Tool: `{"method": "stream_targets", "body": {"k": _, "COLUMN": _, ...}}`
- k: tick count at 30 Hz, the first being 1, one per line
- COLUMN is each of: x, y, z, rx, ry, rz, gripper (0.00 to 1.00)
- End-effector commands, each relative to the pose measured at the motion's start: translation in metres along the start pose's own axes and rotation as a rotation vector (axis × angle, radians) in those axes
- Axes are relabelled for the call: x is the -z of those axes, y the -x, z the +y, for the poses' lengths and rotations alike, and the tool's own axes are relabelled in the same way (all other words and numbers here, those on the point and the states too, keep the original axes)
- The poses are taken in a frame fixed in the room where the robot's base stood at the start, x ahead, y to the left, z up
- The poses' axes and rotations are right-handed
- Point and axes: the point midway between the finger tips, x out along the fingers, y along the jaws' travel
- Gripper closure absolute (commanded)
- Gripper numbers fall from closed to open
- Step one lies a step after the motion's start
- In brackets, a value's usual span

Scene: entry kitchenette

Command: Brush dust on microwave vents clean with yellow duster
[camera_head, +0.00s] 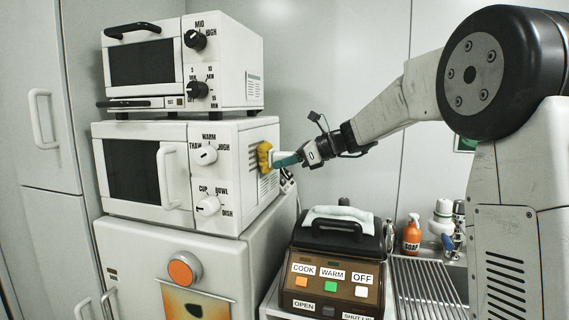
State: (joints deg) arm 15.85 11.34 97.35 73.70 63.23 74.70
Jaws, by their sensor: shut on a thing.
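The microwave (226,170) is the lower white oven in the stack, with a dark door and two knobs. Its side vents (267,186) face right, toward my arm. The yellow duster (265,157) has a yellow head and a teal handle (287,160). My gripper (301,157) is shut on the duster by its handle. The yellow head is at the microwave's right side, over or against the upper part of the vents; I cannot tell whether it touches. The duster head hides part of the vents. Any dust is too small to make out.
A smaller toaster oven (226,62) stands on the microwave. A cooker with buttons (332,268) and a cloth on top stands below my gripper. An orange soap bottle (411,235) and ribbed drainer (424,288) are at right.

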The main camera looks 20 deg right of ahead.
Motion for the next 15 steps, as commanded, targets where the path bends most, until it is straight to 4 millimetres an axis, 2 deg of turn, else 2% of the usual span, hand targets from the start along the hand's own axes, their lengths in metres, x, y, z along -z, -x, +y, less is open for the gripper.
{"method": "stream_targets", "body": {"k": 15, "x": 0.003, "y": -0.002, "z": -0.036, "rx": 0.001, "ry": -0.001, "rz": -0.001, "gripper": 0.88}}
